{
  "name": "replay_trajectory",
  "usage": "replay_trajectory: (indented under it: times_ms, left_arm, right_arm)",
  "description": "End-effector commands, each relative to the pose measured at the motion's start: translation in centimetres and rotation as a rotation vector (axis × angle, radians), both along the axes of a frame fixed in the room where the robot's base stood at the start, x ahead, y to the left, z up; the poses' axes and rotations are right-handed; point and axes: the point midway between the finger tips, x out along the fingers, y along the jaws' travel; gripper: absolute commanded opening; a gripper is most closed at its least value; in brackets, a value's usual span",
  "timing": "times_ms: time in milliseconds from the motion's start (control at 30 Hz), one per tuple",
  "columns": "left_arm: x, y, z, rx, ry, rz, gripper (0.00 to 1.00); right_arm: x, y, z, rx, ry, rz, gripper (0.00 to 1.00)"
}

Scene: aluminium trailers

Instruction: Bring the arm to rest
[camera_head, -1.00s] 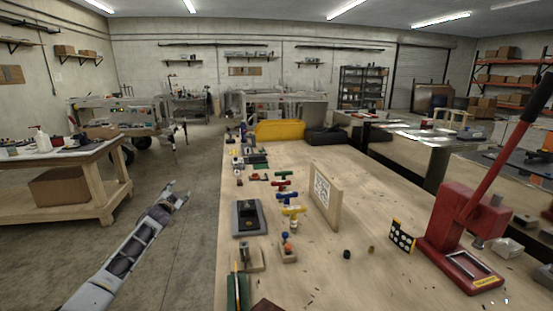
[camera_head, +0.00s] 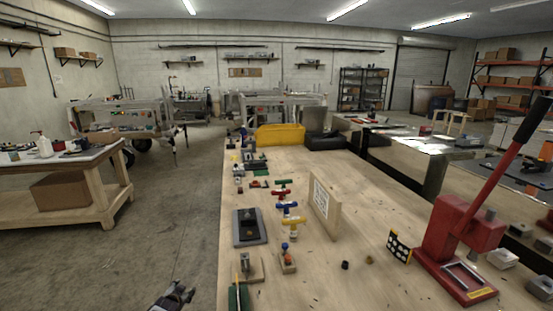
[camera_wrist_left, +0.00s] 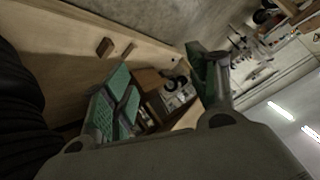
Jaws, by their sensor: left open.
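My left gripper (camera_head: 176,296) shows at the bottom edge of the head view, low over the floor and left of the workbench (camera_head: 330,262). Most of the arm behind it is out of the frame. In the left wrist view the two green-padded fingers (camera_wrist_left: 165,90) stand apart with nothing held between them. The wrist view is tilted, and a wooden bench edge (camera_wrist_left: 75,28) runs beyond the fingers. My right gripper is not in view.
The bench carries a red lever press (camera_head: 465,240), an upright wooden board (camera_head: 325,207), a dark grey device (camera_head: 249,227) and a yellow case (camera_head: 280,135). A second table (camera_head: 60,185) stands at the left. Bare floor (camera_head: 165,225) lies between them.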

Motion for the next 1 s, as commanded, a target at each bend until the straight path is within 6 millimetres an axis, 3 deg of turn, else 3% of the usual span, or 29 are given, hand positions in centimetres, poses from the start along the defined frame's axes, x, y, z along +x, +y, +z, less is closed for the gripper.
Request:
replay_trajectory:
  times_ms: [200,500,1000]
  left_arm:
    - [-6.0,-1.3,-5.8,-0.039,0.102,0.021,0.59]
    - [-14.7,-3.3,-12.4,-0.085,0.23,0.045,0.59]
    - [-30.9,-7.6,-20.2,-0.156,0.432,0.078,0.59]
  right_arm:
    - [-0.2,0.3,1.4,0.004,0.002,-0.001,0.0]
    - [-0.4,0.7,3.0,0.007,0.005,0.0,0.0]
    - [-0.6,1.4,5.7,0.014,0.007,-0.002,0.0]
